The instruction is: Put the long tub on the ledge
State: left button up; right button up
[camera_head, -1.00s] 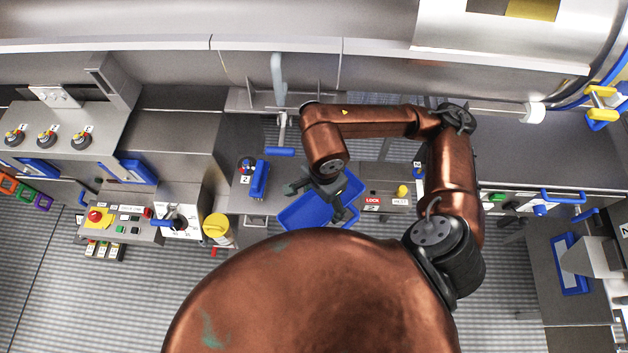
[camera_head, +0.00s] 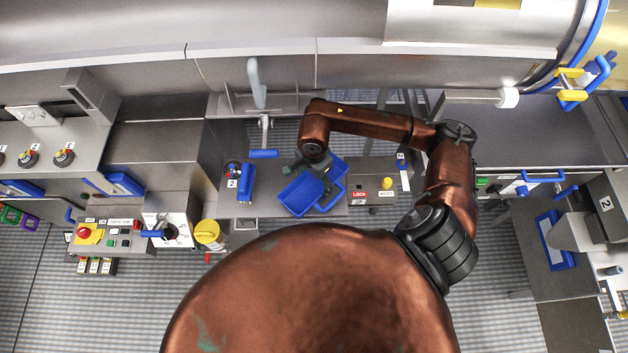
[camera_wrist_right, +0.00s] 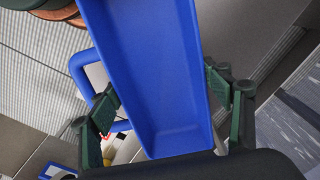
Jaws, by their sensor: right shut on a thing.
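The long tub (camera_head: 298,197) is a blue, open, trough-like container with a blue loop handle (camera_wrist_right: 88,68) on one side. My right gripper (camera_head: 322,178) is shut on it near the middle of the head view. In the right wrist view the tub (camera_wrist_right: 155,65) runs between the two dark green fingers, and its inside looks empty. The tub is over a grey shelf-like surface (camera_head: 270,205), which may be the ledge. I cannot tell whether the tub touches it. My left gripper is not in view.
A blue handle beside a knob panel marked 2 (camera_head: 233,175) stands left of the tub. A red LOCK label (camera_head: 358,195) and a yellow button (camera_head: 387,184) are to its right. A lever with a blue grip (camera_head: 263,154) hangs behind. A yellow-lidded canister (camera_head: 207,232) stands front left.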

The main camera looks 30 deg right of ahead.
jog(key=shift+f, duration=0.15)
jog(key=o, duration=1.3)
